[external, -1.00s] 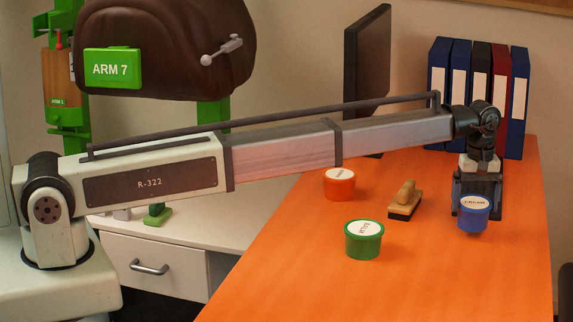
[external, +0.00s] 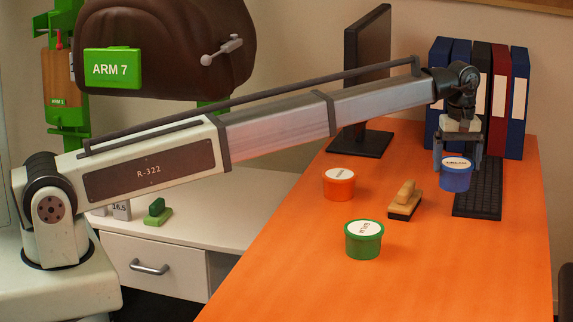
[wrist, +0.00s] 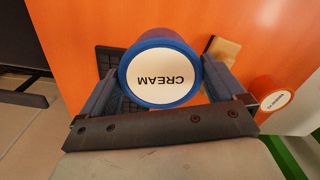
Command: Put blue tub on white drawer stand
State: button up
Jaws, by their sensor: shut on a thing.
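The blue tub (external: 456,177) has a white lid label reading CREAM and is held upright above the keyboard at the far end of the orange desk. My gripper (external: 457,168) is shut on it, with a finger on each side. In the wrist view the blue tub (wrist: 161,72) fills the space between the fingers of my gripper (wrist: 160,90). The white drawer stand (external: 155,265) is at the left, beside the orange desk, with a grey drawer handle. Part of its top is hidden behind my arm.
An orange tub (external: 339,185), a green tub (external: 364,241) and a wooden stamp (external: 405,203) stand on the orange desk (external: 300,270). A black keyboard (external: 482,195), a monitor (external: 370,75) and several binders (external: 498,100) are at the back.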

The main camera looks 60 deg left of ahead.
jog(key=s+a+n, duration=0.1)
jog(key=s+a, duration=0.3)
jog(key=a, duration=0.8)
jog(key=s+a+n, duration=0.2)
jog(key=s+a, duration=0.1)
jog(key=a, duration=1)
jog(key=s+a+f, duration=0.5)
jog(key=s+a, duration=0.5)
jog(key=a, duration=0.2)
jog(key=s+a+f, duration=0.4)
jog(key=s+a, duration=0.6)
jog(key=a, duration=0.1)
jog(key=s+a+f, duration=0.5)
jog(key=s+a, duration=0.5)
jog(key=a, duration=0.2)
jog(key=s+a+f+n, duration=0.15)
jog(key=s+a, duration=0.35)
jog(key=a, duration=0.5)
jog(key=s+a+n, duration=0.3)
jog(key=s+a, duration=0.2)
jog(key=a, duration=0.5)
jog(key=shift+m, duration=0.25)
jog(key=shift+s+a+f, duration=0.1)
jog(key=shift+f, duration=2.2)
jog(key=shift+s+f, duration=0.1)
jog(key=shift+f, duration=2.15)
jog(key=shift+f, duration=0.1)
jog(key=o, duration=0.8)
jog(key=shift+o, duration=0.2)
